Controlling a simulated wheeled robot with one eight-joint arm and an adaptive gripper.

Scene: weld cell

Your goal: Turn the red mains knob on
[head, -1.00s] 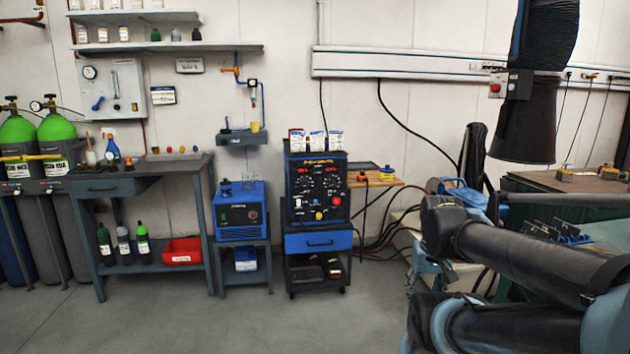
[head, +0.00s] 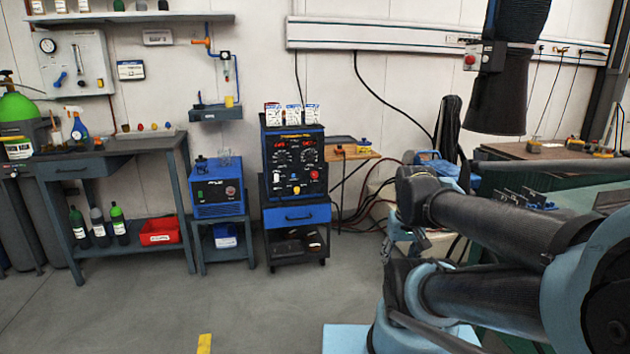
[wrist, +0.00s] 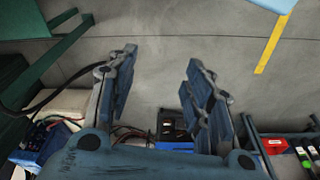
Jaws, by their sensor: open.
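The dark power source with blue trim (head: 293,158) stands on a cart by the back wall. Its front carries dials, red displays, a red knob (head: 314,174) at lower right and a yellow knob (head: 296,189) below. The red knob is too small to read its setting. A red button (head: 470,60) also shows on a grey wall box by the fume duct. My gripper (wrist: 162,60) is open and empty, with bare floor between its fingers in the wrist view. In the head view my arm is folded at the right, well away from the power source.
A blue unit (head: 217,188) stands on a stand left of the cart. A workbench (head: 110,150) and green gas cylinders (head: 18,110) are at the left. Hoses (head: 368,208) run right of the cart. The floor (head: 270,310) in front is clear, with a yellow stripe (head: 205,343).

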